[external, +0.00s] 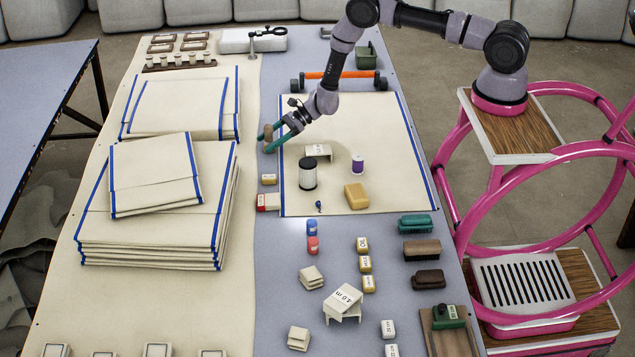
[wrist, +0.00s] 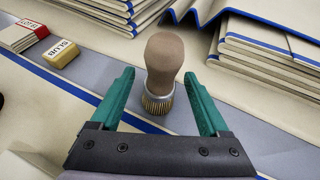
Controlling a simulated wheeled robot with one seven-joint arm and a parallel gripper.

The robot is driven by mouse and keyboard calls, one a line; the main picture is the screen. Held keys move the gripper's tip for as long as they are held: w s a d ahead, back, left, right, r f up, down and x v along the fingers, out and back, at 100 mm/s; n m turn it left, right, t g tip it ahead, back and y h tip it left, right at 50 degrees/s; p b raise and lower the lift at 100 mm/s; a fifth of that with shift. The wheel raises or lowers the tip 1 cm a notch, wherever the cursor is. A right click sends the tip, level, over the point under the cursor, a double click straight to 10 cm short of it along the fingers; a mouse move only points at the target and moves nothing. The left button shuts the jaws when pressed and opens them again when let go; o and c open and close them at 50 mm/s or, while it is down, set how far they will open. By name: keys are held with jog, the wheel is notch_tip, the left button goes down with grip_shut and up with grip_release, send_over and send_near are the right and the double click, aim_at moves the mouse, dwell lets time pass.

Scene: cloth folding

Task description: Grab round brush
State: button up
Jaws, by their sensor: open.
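The round brush has a brown knob handle and a ring of golden bristles. It stands upright in the wrist view (wrist: 163,70), between and just beyond the green fingertips of my gripper (wrist: 164,95). The gripper is open, with one finger on each side of the brush and a visible gap to each. In the external view my gripper (external: 267,140) is low at the left edge of the cream cloth (external: 385,125). The brush's brown handle (external: 268,130) shows there beside the fingers, partly hidden by them.
Stacked blue-edged cloths (external: 155,230) lie left of my gripper and rise beside the brush. A SLUB block (wrist: 62,54) and a red-and-white block (wrist: 22,34) sit nearby. A white spool (external: 308,174), a purple spool (external: 357,165) and a yellow block (external: 356,196) stand on the cloth.

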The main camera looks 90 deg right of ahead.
grip_shut()
